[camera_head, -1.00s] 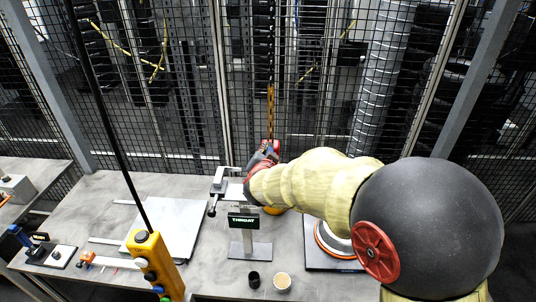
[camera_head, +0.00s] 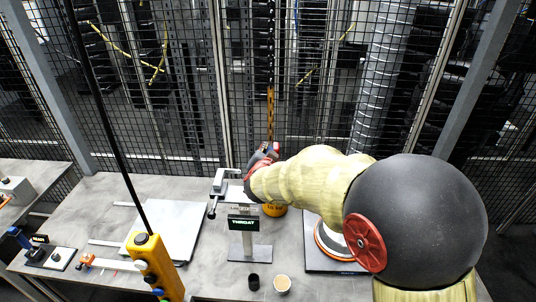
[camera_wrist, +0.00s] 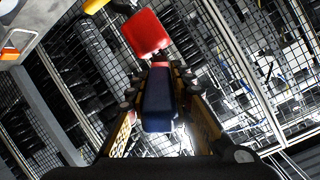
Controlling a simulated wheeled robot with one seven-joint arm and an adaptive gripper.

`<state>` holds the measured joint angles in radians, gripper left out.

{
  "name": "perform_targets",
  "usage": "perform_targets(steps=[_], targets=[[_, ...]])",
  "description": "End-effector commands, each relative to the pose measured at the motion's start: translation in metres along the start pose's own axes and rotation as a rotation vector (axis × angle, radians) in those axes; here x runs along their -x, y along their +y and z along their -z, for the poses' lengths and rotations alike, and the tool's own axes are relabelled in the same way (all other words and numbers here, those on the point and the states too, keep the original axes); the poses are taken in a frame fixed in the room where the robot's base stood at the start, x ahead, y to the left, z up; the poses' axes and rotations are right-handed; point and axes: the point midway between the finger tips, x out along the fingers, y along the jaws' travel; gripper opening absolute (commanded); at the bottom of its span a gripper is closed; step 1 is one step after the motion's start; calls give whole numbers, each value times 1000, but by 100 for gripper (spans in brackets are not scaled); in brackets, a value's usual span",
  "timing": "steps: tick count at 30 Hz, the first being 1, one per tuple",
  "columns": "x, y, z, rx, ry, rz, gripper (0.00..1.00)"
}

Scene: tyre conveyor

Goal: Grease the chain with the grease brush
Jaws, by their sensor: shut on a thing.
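My gripper (camera_wrist: 158,105) is shut on a dark blue block-like piece, which I take to be the handle of the grease brush (camera_wrist: 158,100). A red block (camera_wrist: 147,33) shows just beyond it; I cannot tell whether it is part of the brush. In the head view my gripper (camera_head: 264,156) is above the bench, near the lower end of a hanging chain (camera_head: 270,112), whose lower stretch is orange-brown. I cannot tell whether brush and chain touch. A yellow pot (camera_head: 274,211) stands below, partly hidden by my arm.
A stand with a dark "THROAT" sign (camera_head: 242,223) and a grey clamp-like device are left of my gripper. A yellow pendant control (camera_head: 155,265) hangs at front left. A mesh fence (camera_head: 180,130) closes the back.

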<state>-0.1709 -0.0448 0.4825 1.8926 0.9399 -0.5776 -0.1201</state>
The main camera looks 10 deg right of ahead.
Motion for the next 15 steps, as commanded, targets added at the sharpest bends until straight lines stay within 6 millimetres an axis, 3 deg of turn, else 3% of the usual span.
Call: perform_targets(steps=[15], targets=[[13, -16, 25, 0, 0, 0, 0]])
